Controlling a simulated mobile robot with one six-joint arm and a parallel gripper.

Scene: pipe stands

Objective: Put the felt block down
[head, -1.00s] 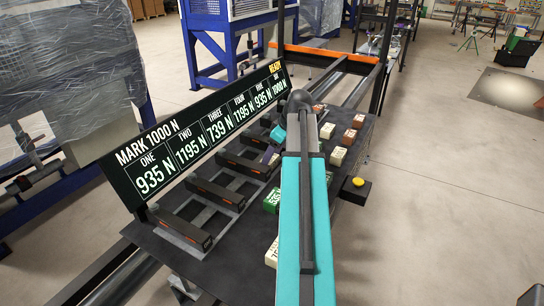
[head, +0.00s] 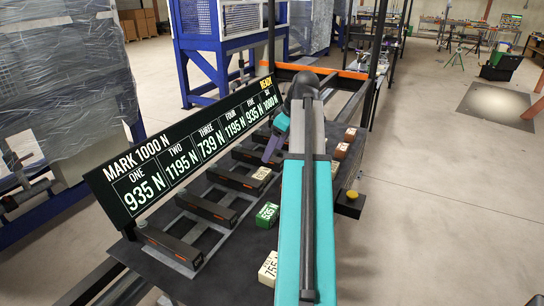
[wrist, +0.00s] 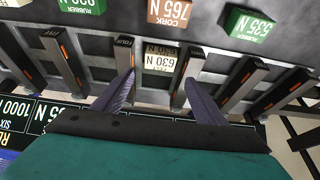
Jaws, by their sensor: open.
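A cream block (wrist: 160,62) marked 630 N sits between two dark bars in the wrist view. I take it for the felt block; its material label is too small to read. It also shows in the head view (head: 262,173), low among the bars. My gripper (wrist: 161,77) is open, one purple finger on each side in the picture, close to the block. In the head view my gripper (head: 271,151) is just above and behind the block, partly hidden by my arm.
A green block (head: 267,215) and a cream block (head: 268,268) lie along the front of the dark table. Brown blocks (head: 341,151) stand right of my arm. A black display board (head: 190,150) runs behind the bars. A yellow button (head: 352,194) is at the right edge.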

